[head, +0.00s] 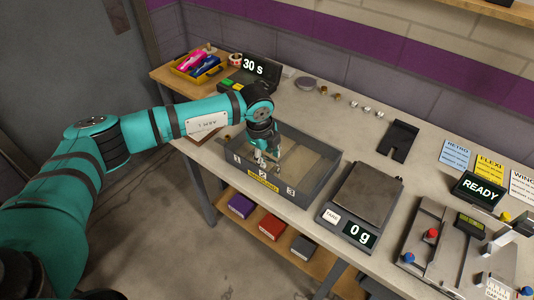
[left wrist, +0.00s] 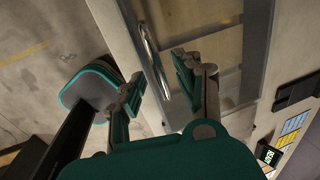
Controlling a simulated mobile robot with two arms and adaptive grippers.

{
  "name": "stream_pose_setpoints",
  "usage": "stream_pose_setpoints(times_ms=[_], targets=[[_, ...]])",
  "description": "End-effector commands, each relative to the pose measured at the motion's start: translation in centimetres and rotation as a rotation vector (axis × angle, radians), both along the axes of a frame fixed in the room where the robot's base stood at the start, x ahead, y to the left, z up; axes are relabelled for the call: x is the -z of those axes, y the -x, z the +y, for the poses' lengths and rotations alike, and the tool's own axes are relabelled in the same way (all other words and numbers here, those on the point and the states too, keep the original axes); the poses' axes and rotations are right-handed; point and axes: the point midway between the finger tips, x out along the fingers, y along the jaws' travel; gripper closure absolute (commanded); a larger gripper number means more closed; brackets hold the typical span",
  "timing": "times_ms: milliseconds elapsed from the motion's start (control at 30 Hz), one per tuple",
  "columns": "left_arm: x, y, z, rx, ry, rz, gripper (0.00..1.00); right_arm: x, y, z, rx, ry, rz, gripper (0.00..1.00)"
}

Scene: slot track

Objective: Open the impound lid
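The impound box (head: 318,192) is a grey tray-like case on the bench, with a yellow label and tags 1, 2 and 3 along its front. Its lid (left wrist: 205,20) looks like a clear panel in a grey frame and appears closed. A silver bar handle (left wrist: 152,55) runs along the front edge in the left wrist view. My left gripper (head: 259,162) is at the front of the box. In the left wrist view my left gripper (left wrist: 158,82) has its fingers apart, with the handle showing between them; contact cannot be told. My right gripper is not in view.
A scale (head: 368,189) reading 0 g stands right of the box. A track rig (head: 440,245) is at the far right. A yellow tray (head: 215,73) and a 30 s timer (head: 254,67) stand behind. Coloured boxes (head: 272,226) lie on the lower shelf.

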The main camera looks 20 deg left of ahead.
Motion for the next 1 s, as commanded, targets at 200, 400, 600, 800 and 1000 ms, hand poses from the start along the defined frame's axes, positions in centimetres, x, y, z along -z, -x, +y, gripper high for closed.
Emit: stream_pose_setpoints(times_ms=[200, 400, 600, 800, 1000], targets=[[0.0, 0.0, 0.0, 0.0, 0.0, 0.001, 0.84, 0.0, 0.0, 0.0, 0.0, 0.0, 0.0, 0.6], [0.0, 0.0, 0.0, 0.0, 0.0, 0.001, 1.0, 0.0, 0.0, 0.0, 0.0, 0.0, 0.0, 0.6], [0.0, 0.0, 0.0, -0.001, 0.001, 0.001, 1.0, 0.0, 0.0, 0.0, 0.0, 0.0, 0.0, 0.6], [0.0, -0.1, 0.0, -0.001, 0.001, 0.0, 1.0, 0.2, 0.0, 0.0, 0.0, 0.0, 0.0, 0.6], [0.4, -1.2, -0.6, -0.001, 0.003, -0.002, 1.0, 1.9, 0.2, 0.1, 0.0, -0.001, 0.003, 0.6]])
